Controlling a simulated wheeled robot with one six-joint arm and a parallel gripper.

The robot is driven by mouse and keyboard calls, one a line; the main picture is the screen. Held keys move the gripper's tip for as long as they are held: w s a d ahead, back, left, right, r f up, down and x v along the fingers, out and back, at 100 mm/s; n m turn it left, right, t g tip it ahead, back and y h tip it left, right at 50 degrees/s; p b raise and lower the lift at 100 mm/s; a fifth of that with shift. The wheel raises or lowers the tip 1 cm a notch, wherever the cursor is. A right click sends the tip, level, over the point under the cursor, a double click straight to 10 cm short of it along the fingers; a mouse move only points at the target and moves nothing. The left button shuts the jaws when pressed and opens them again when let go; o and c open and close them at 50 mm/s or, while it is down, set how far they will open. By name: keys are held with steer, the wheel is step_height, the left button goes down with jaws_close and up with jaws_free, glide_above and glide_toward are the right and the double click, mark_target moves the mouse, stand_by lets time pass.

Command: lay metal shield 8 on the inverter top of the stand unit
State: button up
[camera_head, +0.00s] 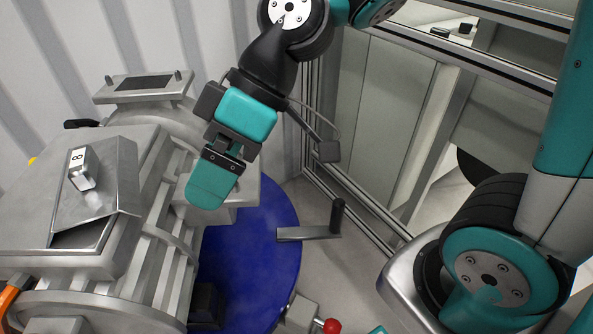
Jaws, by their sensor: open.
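Metal shield 8 (106,190) is a grey metal sheet with a raised block handle marked "8" (82,168). It lies on the inverter top (38,190) of the stand unit, at the left. A dark gap (80,236) shows at its near edge; whether the shield sits flush elsewhere I cannot tell. My gripper (209,188) is open, with teal fingers pointing down and left. It is to the right of the shield, apart from the handle, above the unit's right side. Nothing shows between its fingers.
The ribbed metal housing (165,215) stands below my gripper. Behind is a metal box with a dark recessed top (145,83). A blue disc (255,255), a crank handle (320,228) and a red knob (331,326) are to the right. A framed panel wall stands beyond.

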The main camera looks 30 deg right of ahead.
steer(key=s+d+m+h, duration=0.3)
steer(key=s+d+m, duration=0.2)
steer(key=s+d, duration=0.1)
steer(key=shift+s+d+t+h, duration=0.15)
steer(key=shift+d+t+h, duration=0.2)
steer(key=shift+d, duration=0.3)
